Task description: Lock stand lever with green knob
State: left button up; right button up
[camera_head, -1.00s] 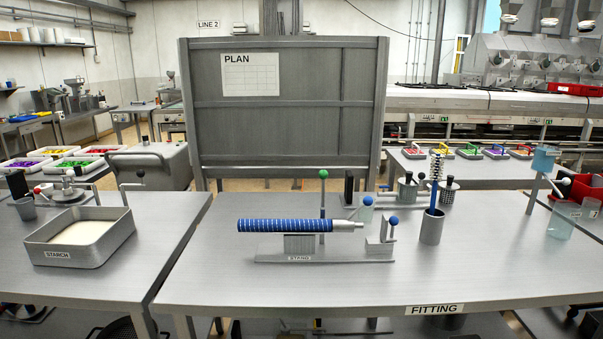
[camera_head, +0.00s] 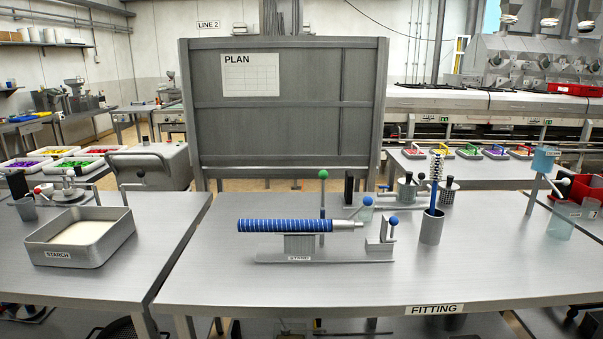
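The stand (camera_head: 325,256) sits on the fitting table, its label facing me. A blue ribbed cylinder (camera_head: 280,226) with a metal end lies level across the stand's block. Two blue knobs, one on a slanted lever (camera_head: 367,201) and one on a bracket (camera_head: 393,220), are at the stand's right end. Neither of my grippers is in view.
A starch tray (camera_head: 120,243) is on the left table. Metal containers (camera_head: 408,190) stand behind. The front of the fitting table (camera_head: 330,288) is clear.

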aim_at(323, 175)
jog(key=i+j+z, duration=0.2)
jog(key=i, duration=0.15)
jog(key=i+z, duration=0.2)
jog(key=i, duration=0.2)
jog(key=i+j+z, duration=0.2)
jog(key=i+j, duration=0.05)
jog(key=i, duration=0.1)
